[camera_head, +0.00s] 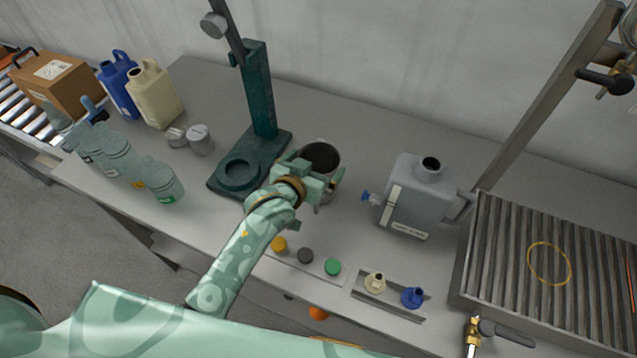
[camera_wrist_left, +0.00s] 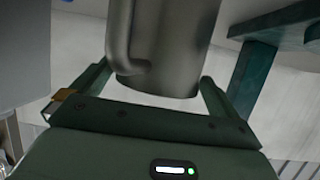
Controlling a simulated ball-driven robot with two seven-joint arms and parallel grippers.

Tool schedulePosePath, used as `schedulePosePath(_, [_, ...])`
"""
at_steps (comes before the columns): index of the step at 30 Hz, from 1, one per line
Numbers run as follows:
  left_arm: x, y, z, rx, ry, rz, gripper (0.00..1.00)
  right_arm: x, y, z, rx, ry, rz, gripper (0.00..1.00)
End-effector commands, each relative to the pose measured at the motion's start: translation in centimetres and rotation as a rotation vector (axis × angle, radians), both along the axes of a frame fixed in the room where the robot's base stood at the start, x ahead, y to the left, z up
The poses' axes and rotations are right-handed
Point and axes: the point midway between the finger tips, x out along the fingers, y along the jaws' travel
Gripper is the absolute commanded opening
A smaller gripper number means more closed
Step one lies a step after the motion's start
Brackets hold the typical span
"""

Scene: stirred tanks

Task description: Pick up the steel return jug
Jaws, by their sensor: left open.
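The steel return jug (camera_head: 321,156) stands on the grey bench right of the green stand, its dark open top facing up. My left gripper (camera_head: 322,182) is at its near side and hides part of its body. In the left wrist view, the jug (camera_wrist_left: 185,40) is a dull metal cylinder with a curved handle on its left side. My right gripper is not in view.
The green stand (camera_head: 262,95) rises close left of the jug. A grey canister (camera_head: 414,190) with a blue tap stands to the right, before a ribbed rack (camera_head: 535,260). Coloured buttons (camera_head: 305,256) line the front edge. Clear bottles (camera_head: 118,160) stand left.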

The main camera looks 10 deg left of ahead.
Motion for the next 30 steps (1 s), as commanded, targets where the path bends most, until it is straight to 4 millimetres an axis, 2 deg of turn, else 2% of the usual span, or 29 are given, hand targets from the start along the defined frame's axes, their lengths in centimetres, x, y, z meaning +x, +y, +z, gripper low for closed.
schedulePosePath(3, [0.9,-0.3,-0.5,0.000,0.001,0.000,1.00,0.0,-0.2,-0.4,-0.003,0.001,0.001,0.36])
schedulePosePath(9, [1.0,-0.3,-0.4,0.000,0.000,0.000,1.00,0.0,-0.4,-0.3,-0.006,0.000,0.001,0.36])
schedulePosePath(10, [1.0,-0.3,-0.4,0.000,0.000,0.000,0.97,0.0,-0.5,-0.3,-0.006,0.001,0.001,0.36])
schedulePosePath(15, [1.0,-0.3,-0.4,0.000,0.000,0.000,0.50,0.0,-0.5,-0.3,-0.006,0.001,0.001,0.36])
schedulePosePath(16, [1.0,-0.3,-0.4,0.000,0.000,0.000,0.45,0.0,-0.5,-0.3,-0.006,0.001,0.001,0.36])
schedulePosePath(24, [1.0,-0.2,-0.3,0.001,0.000,0.000,0.45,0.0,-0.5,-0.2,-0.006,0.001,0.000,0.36])
schedulePosePath(30, [1.1,0.0,0.8,0.001,-0.001,0.001,0.45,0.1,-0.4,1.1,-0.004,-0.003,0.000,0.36])
